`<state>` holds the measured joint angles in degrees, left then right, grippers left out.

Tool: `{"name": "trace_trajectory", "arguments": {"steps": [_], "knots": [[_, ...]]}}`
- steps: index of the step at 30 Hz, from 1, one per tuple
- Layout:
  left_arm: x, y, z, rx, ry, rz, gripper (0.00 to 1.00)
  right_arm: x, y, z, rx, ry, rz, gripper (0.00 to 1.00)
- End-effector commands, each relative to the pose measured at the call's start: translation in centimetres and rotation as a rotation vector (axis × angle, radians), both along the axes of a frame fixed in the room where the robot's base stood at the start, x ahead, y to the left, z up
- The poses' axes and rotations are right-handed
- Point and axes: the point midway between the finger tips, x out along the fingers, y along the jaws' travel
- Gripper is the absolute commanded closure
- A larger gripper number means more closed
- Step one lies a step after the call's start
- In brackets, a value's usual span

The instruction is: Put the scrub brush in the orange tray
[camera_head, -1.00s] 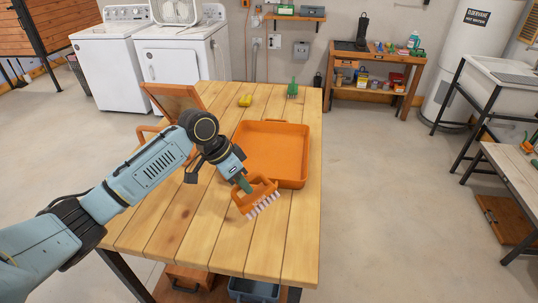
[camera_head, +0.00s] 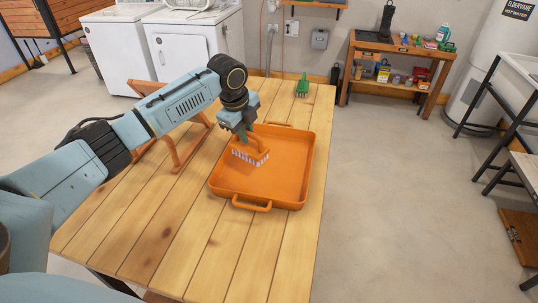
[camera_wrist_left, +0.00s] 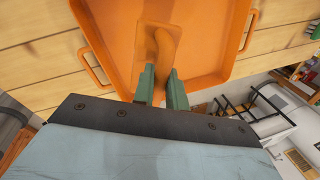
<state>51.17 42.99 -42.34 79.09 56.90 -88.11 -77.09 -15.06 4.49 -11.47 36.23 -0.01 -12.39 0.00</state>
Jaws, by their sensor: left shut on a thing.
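The scrub brush (camera_head: 252,153) has an orange handle and pale bristles that face down. My left gripper (camera_head: 243,133) is shut on its handle and holds it over the left part of the orange tray (camera_head: 285,181). I cannot tell whether the bristles touch the tray floor. In the left wrist view, the green fingers (camera_wrist_left: 162,88) grip the brush (camera_wrist_left: 158,45), with the tray (camera_wrist_left: 205,40) behind it. The tray lies on the wooden table and looks otherwise empty. My right gripper is not in view.
The wooden table (camera_head: 180,235) has clear planks in front of the tray. An orange-brown wooden stand (camera_head: 172,145) is left of the tray, close to my left arm. A green brush-like item (camera_head: 302,88) sits at the table's far edge.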

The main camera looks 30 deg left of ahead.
Motion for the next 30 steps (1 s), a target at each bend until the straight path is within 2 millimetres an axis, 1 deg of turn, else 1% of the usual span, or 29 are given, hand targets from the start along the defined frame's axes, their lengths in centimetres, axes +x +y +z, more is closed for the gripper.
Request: {"name": "trace_trajectory", "arguments": {"steps": [1,3,6,9,14,18,20,26,27,30], "knots": [[-0.1,0.0,-1.1,0.001,0.003,0.000,1.00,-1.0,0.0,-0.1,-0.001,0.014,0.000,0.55],[-0.1,0.0,-2.5,0.001,0.003,0.000,1.00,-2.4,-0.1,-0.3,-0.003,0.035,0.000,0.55],[-0.1,0.0,-4.2,0.000,0.002,0.001,1.00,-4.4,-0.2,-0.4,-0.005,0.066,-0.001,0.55],[0.0,0.0,-5.3,0.000,0.000,0.001,1.00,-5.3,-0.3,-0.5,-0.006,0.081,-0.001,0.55],[-0.1,0.0,-6.5,0.000,0.000,0.001,1.00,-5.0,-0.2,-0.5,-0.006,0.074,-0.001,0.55],[-0.1,-0.1,-8.6,0.000,0.002,0.001,1.00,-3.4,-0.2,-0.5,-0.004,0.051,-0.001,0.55],[-0.1,0.0,-9.2,0.001,0.000,0.001,1.00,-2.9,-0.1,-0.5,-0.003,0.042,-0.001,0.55],[-0.1,0.0,-9.4,0.001,0.000,0.000,1.00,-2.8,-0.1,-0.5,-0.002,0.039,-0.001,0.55],[-0.1,0.0,-9.4,0.001,0.001,0.000,0.82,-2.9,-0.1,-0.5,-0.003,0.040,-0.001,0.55],[-0.1,0.0,-9.4,0.001,0.001,0.000,0.69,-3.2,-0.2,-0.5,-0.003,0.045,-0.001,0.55]]}}
